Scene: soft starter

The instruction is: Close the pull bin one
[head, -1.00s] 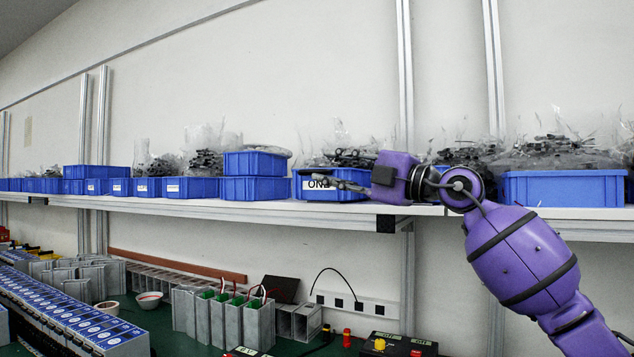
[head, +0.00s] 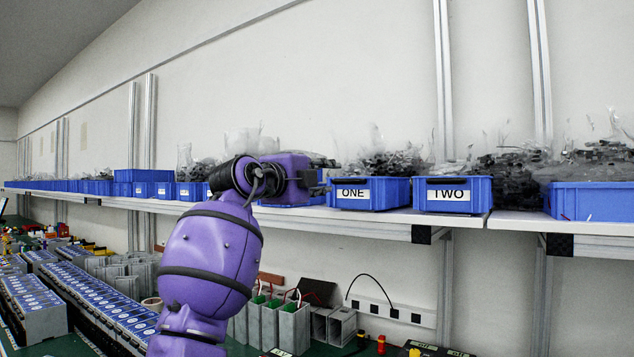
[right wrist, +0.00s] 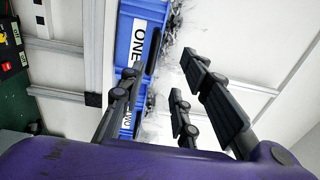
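The blue bin labelled ONE (head: 385,194) stands on the shelf in the head view, filled with dark parts in clear bags. Its front looks about level with the bin labelled TWO (head: 470,194) to its right. In the right wrist view, bin ONE (right wrist: 127,62) shows a dark handle along its front edge, and bin TWO is partly hidden behind a finger. My right gripper (head: 326,174) is just left of bin ONE in the head view. The right wrist view shows its fingers (right wrist: 170,100) spread apart with nothing between them. I cannot tell whether a finger touches a bin. My left gripper is out of view.
The white shelf (head: 395,222) carries more blue bins on both sides, with another bin (head: 590,201) at the right. My right arm covers part of the left bins.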

